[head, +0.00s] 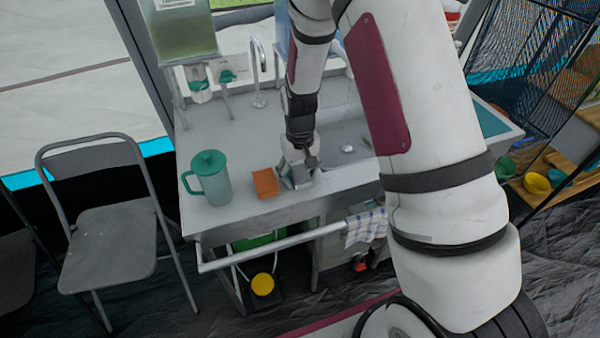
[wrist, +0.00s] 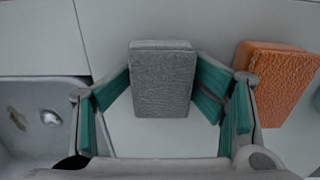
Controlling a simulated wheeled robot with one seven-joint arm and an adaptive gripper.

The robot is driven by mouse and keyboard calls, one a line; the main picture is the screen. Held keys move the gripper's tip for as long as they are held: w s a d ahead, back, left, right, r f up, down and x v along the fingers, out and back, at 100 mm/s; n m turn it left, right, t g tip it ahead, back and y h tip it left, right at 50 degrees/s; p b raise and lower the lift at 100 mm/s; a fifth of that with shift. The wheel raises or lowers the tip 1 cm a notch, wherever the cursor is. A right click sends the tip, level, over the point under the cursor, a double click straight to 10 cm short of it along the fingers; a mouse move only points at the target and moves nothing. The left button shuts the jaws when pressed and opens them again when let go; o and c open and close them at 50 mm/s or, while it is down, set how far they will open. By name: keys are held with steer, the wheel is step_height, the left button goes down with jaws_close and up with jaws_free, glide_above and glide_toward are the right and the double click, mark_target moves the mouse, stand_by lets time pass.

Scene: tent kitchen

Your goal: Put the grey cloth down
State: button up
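The grey cloth (wrist: 163,82) looks like a thick, textured grey block in the wrist view. It sits between the green-padded fingers of my gripper (wrist: 163,75), whose tips meet its left and right edges. In the head view my gripper (head: 299,168) points down at the front of the counter, with the cloth low between its fingers and hard to make out. The cloth is at or just above the counter top; I cannot tell whether it touches.
An orange sponge (head: 265,183) lies just left of my gripper in the head view; it is at the right in the wrist view (wrist: 277,82). A teal-lidded jug (head: 212,180) stands further left. The sink (wrist: 40,125) is on the other side. The counter's front edge is close.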

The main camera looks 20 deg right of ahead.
mark_target(300, 171)
stand_by(0.4)
step_height(300, 171, up, 13)
steer(key=s+r+t, duration=0.2)
steer(key=s+r, duration=0.8)
steer(key=r, duration=0.4)
steer(key=s+r+t, duration=0.1)
steer(key=s+r, duration=0.1)
steer(key=s, duration=0.5)
steer(key=s+r+t, duration=0.1)
steer(key=s+r, duration=0.1)
steer(key=s, duration=0.6)
steer(key=shift+d+r+t, duration=0.2)
steer(key=shift+r+t, duration=0.15)
steer(key=shift+t, duration=0.05)
steer(key=shift+s, duration=0.1)
